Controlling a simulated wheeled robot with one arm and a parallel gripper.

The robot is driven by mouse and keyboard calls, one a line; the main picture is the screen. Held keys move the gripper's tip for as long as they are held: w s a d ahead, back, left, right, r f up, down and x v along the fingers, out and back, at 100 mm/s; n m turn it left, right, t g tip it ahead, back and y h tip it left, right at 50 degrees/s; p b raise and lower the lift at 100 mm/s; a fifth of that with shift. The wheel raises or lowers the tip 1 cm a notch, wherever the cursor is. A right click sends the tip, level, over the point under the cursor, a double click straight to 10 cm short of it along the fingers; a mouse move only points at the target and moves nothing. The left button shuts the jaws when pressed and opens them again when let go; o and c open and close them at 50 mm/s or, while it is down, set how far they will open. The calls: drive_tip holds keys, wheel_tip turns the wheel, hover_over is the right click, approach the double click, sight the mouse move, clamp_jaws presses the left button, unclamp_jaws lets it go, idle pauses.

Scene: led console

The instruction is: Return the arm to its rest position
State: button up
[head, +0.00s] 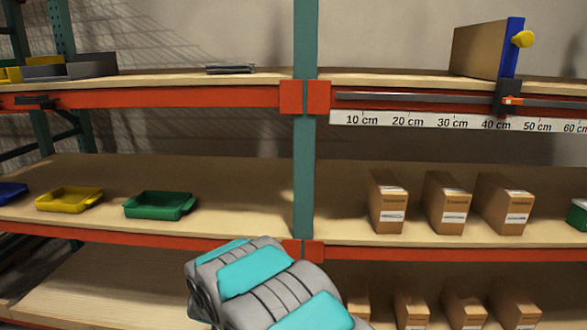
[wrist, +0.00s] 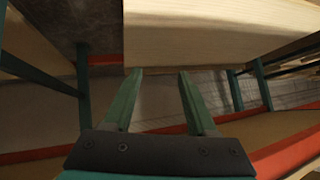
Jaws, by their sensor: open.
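In the wrist view my gripper (wrist: 160,76) has two green fingers standing apart, with nothing between them. A pale wooden board (wrist: 190,38) fills the upper middle beyond the fingertips; I cannot tell whether they touch it. In the head view my grey and teal arm (head: 265,285) rises from the bottom edge, in front of the lower shelf beam. My gripper is not visible in the head view.
An orange-edged shelf rack has a green upright (head: 304,150). Cartons (head: 387,205) and trays (head: 160,205) stand on the middle shelf. Above, a blue-edged divider (head: 511,48) with a yellow knob stands near the 40 cm mark. The middle shelf's centre is clear.

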drive_tip(key=s+d+r+g+p, duration=0.1)
drive_tip(key=s+d+r+g, duration=0.2)
drive_tip(key=s+d+r, duration=0.5)
drive_tip(key=s+d+r+g+p, duration=0.1)
drive_tip(key=s+d+r+g, duration=0.1)
drive_tip(key=s+d+r, duration=0.5)
drive_tip(key=s+d+r+g+h, duration=0.1)
drive_tip(key=s+d+g, duration=0.1)
drive_tip(key=s+d, duration=0.5)
drive_tip(key=s+d+r+g+h+p, duration=0.1)
drive_tip(key=s+d+r+g, duration=0.1)
drive_tip(key=s+d, duration=0.6)
drive_tip(key=s+d+r+g+h, duration=0.1)
drive_tip(key=s+d, duration=0.6)
drive_tip(key=s, duration=0.9)
drive_tip(key=shift+d+r+g+p, duration=0.2)
drive_tip(key=shift+g+p, duration=0.2)
drive_tip(key=shift+g, duration=0.2)
drive_tip(key=shift+c, duration=0.6)
drive_tip(key=shift+a, duration=0.1)
